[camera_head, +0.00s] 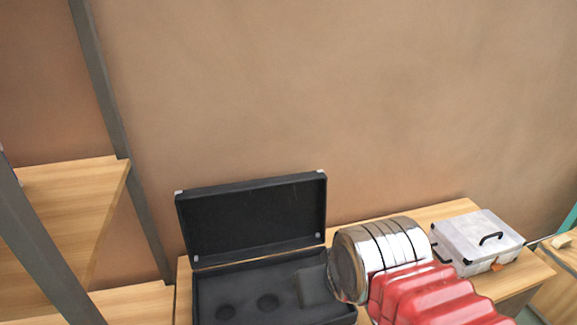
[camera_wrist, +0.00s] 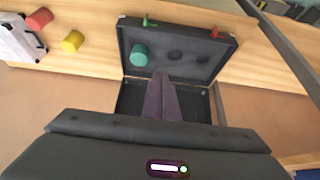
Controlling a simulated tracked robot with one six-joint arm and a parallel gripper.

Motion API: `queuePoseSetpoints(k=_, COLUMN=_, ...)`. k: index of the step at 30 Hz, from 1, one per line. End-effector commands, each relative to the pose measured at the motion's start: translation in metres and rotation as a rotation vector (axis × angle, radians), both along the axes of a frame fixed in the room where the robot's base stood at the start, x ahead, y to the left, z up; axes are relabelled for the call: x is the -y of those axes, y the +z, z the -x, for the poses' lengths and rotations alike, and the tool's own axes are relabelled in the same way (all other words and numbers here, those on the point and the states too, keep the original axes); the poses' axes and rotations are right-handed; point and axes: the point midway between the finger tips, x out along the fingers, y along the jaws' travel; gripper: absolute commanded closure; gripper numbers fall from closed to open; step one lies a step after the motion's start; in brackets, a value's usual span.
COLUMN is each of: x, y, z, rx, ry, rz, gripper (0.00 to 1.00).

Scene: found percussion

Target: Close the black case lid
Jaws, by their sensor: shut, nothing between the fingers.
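The black case (camera_head: 265,278) stands on the wooden table with its lid (camera_head: 252,219) open, raised and tilted back toward the wall. The base has round recesses in dark lining. In the wrist view, the case base (camera_wrist: 207,66) lies at the top, and the lid (camera_wrist: 131,99) shows below it. A green cylinder (camera_wrist: 140,54) sits in the base. My gripper (camera_wrist: 161,77) is shut and empty, its fingers overlapping the lid and hinge area in the picture; I cannot tell whether they touch.
A pale toolbox (camera_head: 477,240) stands on the table to the right. My arm hides part of the table in the head view. A shelf (camera_head: 75,195) stands left.

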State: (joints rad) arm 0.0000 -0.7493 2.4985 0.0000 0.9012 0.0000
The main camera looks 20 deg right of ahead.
Motion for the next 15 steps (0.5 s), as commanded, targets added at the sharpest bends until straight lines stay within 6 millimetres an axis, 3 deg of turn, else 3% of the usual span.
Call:
queuePoseSetpoints(k=7, x=-0.002, y=0.018, z=-0.017, rx=-0.011, ry=0.000, rz=0.000, gripper=1.00)
queuePoseSetpoints(k=15, x=0.000, y=0.061, z=-0.067, rx=-0.041, ry=-0.002, rz=0.002, gripper=1.00)
